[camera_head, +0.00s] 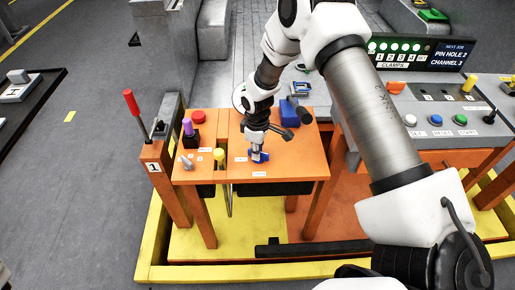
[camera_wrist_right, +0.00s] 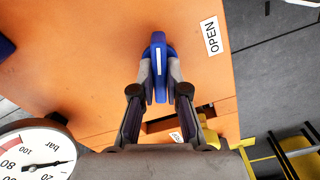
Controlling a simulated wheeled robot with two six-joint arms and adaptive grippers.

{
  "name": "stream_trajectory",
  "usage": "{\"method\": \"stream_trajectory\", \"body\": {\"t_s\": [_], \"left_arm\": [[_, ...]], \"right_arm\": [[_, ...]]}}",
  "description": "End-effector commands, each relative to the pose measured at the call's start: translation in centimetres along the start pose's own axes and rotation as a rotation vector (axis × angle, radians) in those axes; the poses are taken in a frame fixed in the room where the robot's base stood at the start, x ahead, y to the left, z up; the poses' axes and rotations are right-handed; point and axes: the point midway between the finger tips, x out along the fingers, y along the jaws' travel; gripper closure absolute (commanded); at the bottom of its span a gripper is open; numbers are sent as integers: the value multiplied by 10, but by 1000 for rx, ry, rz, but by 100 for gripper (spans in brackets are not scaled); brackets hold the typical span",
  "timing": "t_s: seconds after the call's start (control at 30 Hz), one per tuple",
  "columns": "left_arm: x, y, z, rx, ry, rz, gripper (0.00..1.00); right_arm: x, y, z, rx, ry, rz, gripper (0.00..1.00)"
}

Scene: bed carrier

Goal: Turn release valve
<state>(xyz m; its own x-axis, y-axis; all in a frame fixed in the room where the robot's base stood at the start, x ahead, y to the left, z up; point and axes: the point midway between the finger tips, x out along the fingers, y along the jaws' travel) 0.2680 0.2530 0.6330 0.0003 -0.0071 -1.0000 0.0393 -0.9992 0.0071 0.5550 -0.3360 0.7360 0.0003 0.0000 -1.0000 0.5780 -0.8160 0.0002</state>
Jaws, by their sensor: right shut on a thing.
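The release valve is a blue handle with a white stripe (camera_wrist_right: 159,66) on the orange table top. In the right wrist view it stands between my fingers, its stripe running up and down the picture. My right gripper (camera_wrist_right: 159,82) is shut on this handle, with a finger on each side. In the head view the right gripper (camera_head: 257,150) reaches down to the blue handle (camera_head: 264,157) near the table's front middle. An OPEN label (camera_wrist_right: 211,36) lies on the table to the right of the handle in the wrist view. My left gripper is not in view.
A pressure gauge (camera_wrist_right: 36,152) marked bar shows at the wrist view's lower left. On the orange table (camera_head: 285,172) stand a blue block (camera_head: 289,113), a red button (camera_head: 198,116), a purple-topped knob (camera_head: 188,128) and a yellow knob (camera_head: 219,154). A red-handled lever (camera_head: 131,103) rises at left.

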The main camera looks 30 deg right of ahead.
Motion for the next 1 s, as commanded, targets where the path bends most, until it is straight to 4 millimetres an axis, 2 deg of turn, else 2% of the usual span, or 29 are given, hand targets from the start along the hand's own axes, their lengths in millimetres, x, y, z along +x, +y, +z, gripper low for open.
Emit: {"method": "stream_trajectory", "body": {"t_s": [0.2, 0.5, 1.0], "left_arm": [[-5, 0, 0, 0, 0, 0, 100], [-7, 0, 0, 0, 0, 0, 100], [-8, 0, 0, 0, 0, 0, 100]], "right_arm": [[0, -1, 0, -184, -1, -1, 100], [0, -2, 0, -357, 0, 0, 100], [1, -2, 0, -422, 0, 0, 100]]}}
